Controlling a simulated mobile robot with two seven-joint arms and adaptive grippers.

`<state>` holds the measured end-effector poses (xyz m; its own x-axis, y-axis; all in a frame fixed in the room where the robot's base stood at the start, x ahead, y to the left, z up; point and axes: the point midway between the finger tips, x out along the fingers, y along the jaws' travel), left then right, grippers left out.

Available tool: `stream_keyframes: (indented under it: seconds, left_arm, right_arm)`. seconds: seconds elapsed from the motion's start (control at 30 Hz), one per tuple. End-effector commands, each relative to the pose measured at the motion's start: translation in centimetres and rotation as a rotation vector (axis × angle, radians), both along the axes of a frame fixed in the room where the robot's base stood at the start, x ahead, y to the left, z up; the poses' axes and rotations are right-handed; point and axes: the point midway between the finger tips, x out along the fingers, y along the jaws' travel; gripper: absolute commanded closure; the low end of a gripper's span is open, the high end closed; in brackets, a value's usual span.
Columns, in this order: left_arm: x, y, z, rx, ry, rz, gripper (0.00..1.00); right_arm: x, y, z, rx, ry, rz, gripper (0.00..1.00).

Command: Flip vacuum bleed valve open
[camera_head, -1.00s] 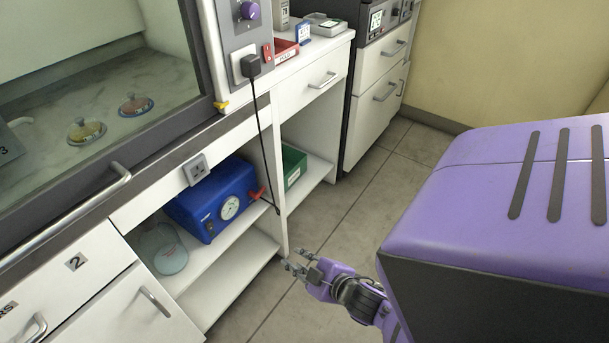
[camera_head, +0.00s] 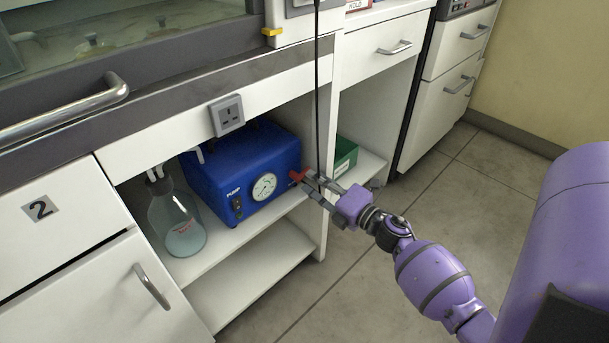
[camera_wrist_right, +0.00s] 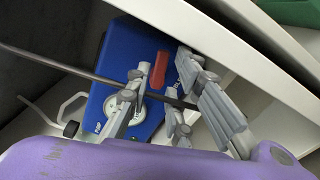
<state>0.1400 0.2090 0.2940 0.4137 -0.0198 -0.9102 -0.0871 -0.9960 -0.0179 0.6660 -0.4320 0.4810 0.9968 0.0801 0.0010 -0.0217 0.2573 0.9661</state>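The blue vacuum pump (camera_head: 243,170) sits on the upper shelf of the open cabinet bay, its round gauge (camera_head: 264,187) facing out. The red valve lever (camera_head: 297,175) is on the pump's right side; in the right wrist view the red lever (camera_wrist_right: 159,70) shows between the finger ends. My right gripper (camera_head: 306,182) reaches in from the right, its fingers spread, with the tips close to the lever. Whether they touch it I cannot tell. The right gripper (camera_wrist_right: 161,75) also looks open in the wrist view. My left gripper is not in view.
A black cable (camera_head: 318,90) hangs down in front of the bay by my right fingers. A glass flask (camera_head: 176,222) stands left of the pump. A green box (camera_head: 345,155) sits behind the divider. The lower shelf is empty.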

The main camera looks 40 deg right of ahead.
Motion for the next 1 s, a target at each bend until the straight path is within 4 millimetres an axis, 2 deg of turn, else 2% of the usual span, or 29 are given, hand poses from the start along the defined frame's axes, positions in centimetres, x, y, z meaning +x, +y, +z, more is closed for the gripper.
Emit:
stream_keyframes:
  seconds: [0.1,0.3,0.63,0.8,1.0]
  left_arm:
    - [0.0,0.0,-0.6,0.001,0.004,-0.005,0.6]
    - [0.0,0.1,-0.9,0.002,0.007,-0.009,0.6]
    - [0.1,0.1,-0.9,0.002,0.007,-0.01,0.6]
    - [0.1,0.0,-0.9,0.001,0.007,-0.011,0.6]
    - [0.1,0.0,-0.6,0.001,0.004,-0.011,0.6]
  right_arm:
    - [2.1,0.2,-0.2,0.0,0.0,0.001,0.8]
    - [4.1,0.3,-0.2,0.002,0.002,-0.001,0.8]
    - [4.5,0.3,-0.1,0.003,0.002,-0.001,0.8]
    - [4.5,0.3,-0.1,0.003,0.001,-0.001,1.0]
    - [4.5,0.3,0.0,0.035,0.004,-0.001,1.0]
